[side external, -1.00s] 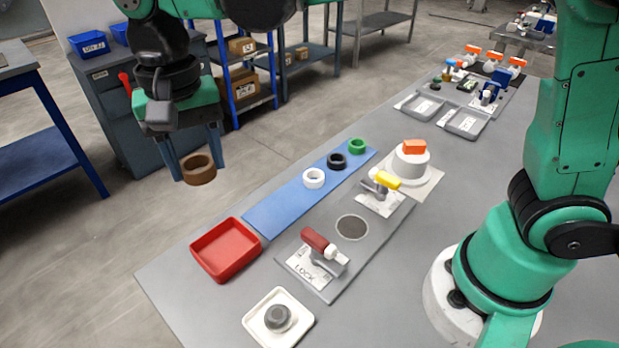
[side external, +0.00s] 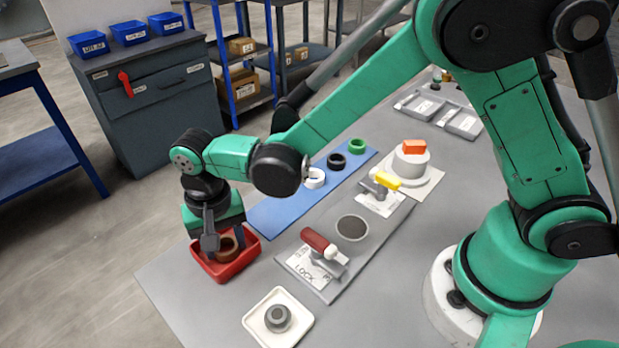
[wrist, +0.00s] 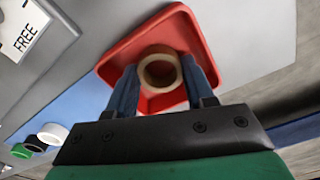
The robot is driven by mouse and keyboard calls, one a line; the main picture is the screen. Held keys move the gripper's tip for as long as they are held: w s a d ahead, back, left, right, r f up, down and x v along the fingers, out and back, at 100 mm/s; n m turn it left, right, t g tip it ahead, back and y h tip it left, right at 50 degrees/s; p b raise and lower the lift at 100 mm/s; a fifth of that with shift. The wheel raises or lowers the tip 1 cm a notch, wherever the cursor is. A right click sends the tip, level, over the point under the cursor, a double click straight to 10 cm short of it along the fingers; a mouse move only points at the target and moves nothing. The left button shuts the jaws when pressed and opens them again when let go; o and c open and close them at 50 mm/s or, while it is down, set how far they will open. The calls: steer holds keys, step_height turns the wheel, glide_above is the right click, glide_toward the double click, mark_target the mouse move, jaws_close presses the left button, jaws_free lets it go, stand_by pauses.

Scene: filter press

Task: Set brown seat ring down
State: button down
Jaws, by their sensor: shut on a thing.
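The brown seat ring (side external: 227,246) is inside the red tray (side external: 258,250) at the left front of the table. My gripper (side external: 226,245) points down into the tray and is shut on the ring. In the wrist view the brown ring (wrist: 160,71) sits between my two blue fingers (wrist: 158,85), with the red tray (wrist: 115,62) around and behind it. I cannot tell whether the ring touches the tray floor. Part of the ring is hidden by my gripper in the side view.
A blue mat (side external: 270,214) behind the tray bears a white ring (side external: 315,179), a black ring (side external: 336,161) and a green ring (side external: 356,146). A red-handled clamp (side external: 320,243) stands to the right.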

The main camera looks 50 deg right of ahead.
steer(key=shift+f, duration=0.15)
steer(key=c, duration=0.6)
jaws_free()
step_height(320, 180, up, 12)
steer(key=s+d+n+t, duration=0.2)
steer(key=s+d+t, duration=0.1)
steer(key=d, duration=0.5)
steer(key=s+d+r+n+t, duration=0.1)
steer(key=s+d+n+t, duration=0.1)
steer(key=d, duration=0.7)
steer(key=shift+s+d+n+t, duration=0.3)
steer(key=shift+s+t, duration=0.3)
steer(key=shift+t, duration=0.5)
